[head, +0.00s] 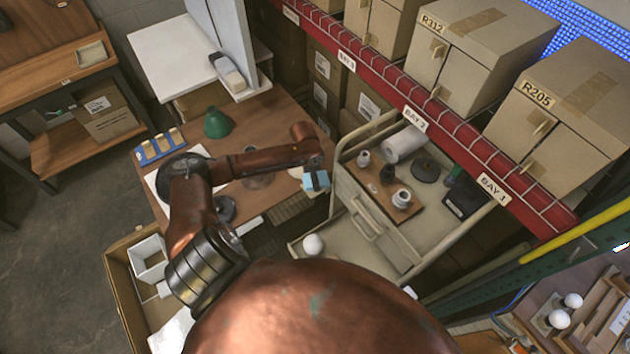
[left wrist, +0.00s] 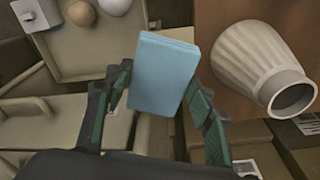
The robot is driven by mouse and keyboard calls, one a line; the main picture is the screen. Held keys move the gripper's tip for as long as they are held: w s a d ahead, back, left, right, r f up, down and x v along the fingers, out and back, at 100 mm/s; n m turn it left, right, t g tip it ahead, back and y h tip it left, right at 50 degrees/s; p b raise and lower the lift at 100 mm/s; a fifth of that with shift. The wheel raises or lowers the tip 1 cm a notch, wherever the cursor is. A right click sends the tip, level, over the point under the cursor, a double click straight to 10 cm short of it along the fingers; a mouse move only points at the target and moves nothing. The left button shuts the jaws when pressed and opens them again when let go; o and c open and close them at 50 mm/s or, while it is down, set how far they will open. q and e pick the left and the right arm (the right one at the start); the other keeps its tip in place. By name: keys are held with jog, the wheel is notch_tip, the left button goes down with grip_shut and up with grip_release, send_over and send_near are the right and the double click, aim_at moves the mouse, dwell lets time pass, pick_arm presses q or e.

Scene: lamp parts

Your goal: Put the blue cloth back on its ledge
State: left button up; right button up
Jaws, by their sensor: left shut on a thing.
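The blue cloth (head: 309,187) is a light blue folded block in my left gripper (head: 316,178), over the gap between the brown table (head: 275,112) and the beige cart (head: 345,195). In the left wrist view the cloth (left wrist: 162,72) stands between the two green-black fingers (left wrist: 160,100), which are shut on it. It is held clear of the surfaces below. I cannot tell which surface is its ledge. My right gripper is not in view.
A cream ribbed shade (left wrist: 262,62) lies near the cloth in the wrist view. The cart has a brown board with small parts, a white roll (head: 404,144) and an open drawer with a white bulb (head: 313,244). A green shade (head: 217,122) stands on the table.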

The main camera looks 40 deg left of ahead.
pick_arm(q)
jog(key=shift+w+a+f, duration=0.25)
jog(key=shift+w+f, duration=0.15)
jog(key=shift+f, duration=0.15)
jog(key=shift+w+a+f, duration=0.25)
jog(key=shift+w+f, duration=0.15)
jog(key=shift+f, duration=0.1)
jog(key=shift+w+a+f, duration=0.1)
jog(key=shift+f, duration=1.6)
jog(key=shift+f, duration=0.15)
jog(key=o, duration=1.1)
jog(key=r, duration=0.8)
jog(key=s+a+r, duration=0.1)
jog(key=r, duration=0.3)
jog(key=shift+s+r, duration=0.1)
jog(key=shift+r, duration=0.05)
